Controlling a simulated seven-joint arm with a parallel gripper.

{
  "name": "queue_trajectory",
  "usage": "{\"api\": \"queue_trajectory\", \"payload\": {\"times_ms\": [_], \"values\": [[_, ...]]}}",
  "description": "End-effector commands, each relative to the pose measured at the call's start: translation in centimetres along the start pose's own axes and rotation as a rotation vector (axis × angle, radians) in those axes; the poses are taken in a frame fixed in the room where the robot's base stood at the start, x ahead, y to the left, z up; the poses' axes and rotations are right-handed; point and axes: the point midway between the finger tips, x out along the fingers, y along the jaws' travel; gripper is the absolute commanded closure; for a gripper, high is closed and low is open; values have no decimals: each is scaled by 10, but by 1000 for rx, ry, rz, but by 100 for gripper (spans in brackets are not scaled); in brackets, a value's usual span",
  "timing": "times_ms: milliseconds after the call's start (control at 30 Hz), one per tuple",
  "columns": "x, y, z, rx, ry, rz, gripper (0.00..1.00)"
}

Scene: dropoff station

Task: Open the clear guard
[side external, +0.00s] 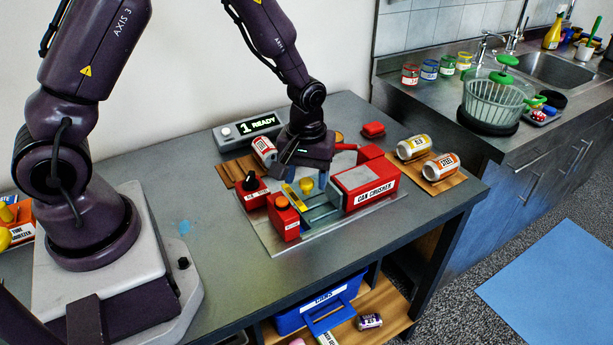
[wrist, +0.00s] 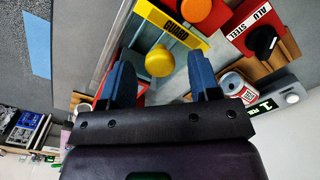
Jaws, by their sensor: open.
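The clear guard has a yellow strip lettered GUARD (wrist: 172,22), which also shows in the side view (side external: 291,197). A round yellow knob (wrist: 159,61) stands beside the strip. The knob also shows in the side view (side external: 306,183), above the pale channel of the red can crusher (side external: 366,188). The clear panel itself is hard to make out. My gripper (wrist: 160,75) is open, its two blue fingers apart, with the knob between and slightly beyond their tips in the wrist view. In the side view my gripper (side external: 291,168) is low behind the knob. I see no clear contact.
A red block with an orange button (side external: 282,203) and a black selector knob (side external: 250,182) stand close at the left. A display (side external: 250,128) reads "1 READY". Two cans (side external: 413,147) (side external: 440,167) lie at the right.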

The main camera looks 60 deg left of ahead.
Motion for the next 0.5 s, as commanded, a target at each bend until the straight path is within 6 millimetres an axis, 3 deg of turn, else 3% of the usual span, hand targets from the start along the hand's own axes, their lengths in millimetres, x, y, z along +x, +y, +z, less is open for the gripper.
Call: {"api": "queue_trajectory", "payload": {"times_ms": [367, 500], "values": [[7, 0, 0, 0, 1, 1, 43], [7, 0, 0, 0, 0, 0, 71]]}}
